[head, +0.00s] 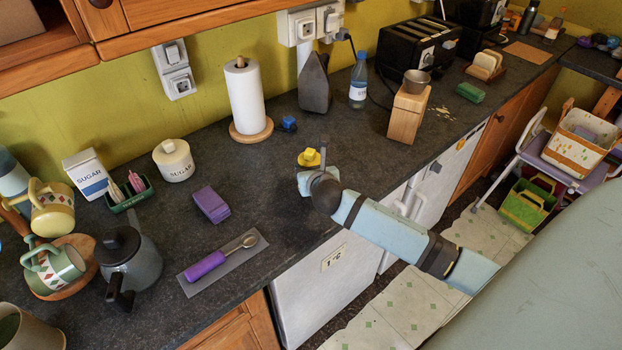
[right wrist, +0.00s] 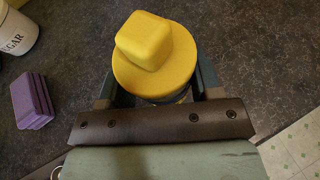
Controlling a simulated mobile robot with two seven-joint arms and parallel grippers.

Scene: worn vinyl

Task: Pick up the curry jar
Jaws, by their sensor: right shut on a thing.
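The curry jar (head: 308,159) shows as a yellow lid with a squarish knob, near the middle of the counter (head: 330,210). In the right wrist view its lid (right wrist: 158,70) fills the top middle, and the body below is mostly hidden. My right gripper (head: 312,170) is shut on the jar, with one finger on each side of it. I cannot tell whether the jar's base touches the counter. No label shows. My left gripper is not in view.
A purple block (head: 210,204) and a purple-handled spoon (head: 215,260) lie left of the jar. A paper towel roll (head: 245,97), a dark grey wedge-shaped object (head: 314,84) and a bottle (head: 359,82) stand behind. A wooden block (head: 407,116) bearing a cup stands right.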

